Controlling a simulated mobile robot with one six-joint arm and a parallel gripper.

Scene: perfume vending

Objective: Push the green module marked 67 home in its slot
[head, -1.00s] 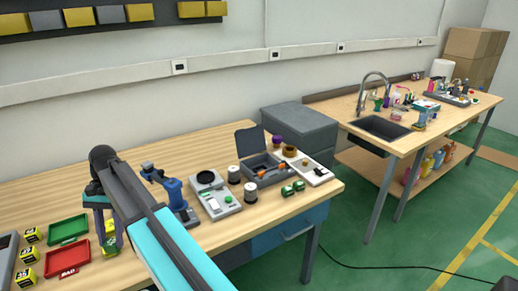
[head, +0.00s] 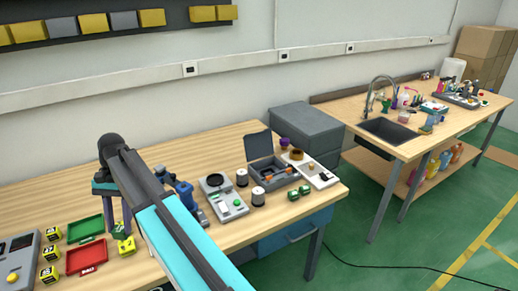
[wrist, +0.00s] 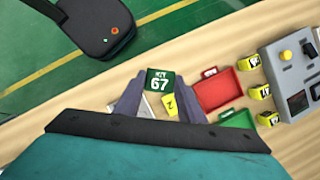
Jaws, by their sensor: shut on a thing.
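The green module marked 67 (wrist: 160,81) is between the fingertips of my gripper (wrist: 158,90), with its white number facing the wrist camera. My gripper is shut on it. In the head view my gripper (head: 118,222) points down above the left part of the wooden bench, with the green module (head: 118,232) small at its tips. In the head view this yellow block (head: 127,246) is beside the module. I cannot make out the module's slot in either view.
A red tray (wrist: 216,91) and a green tray (wrist: 236,119) lie beside my gripper, with several yellow marked cubes past them. A grey box with a yellow button (head: 14,265) is at the left edge. A grey device with a green button (head: 222,197) stands to the right.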

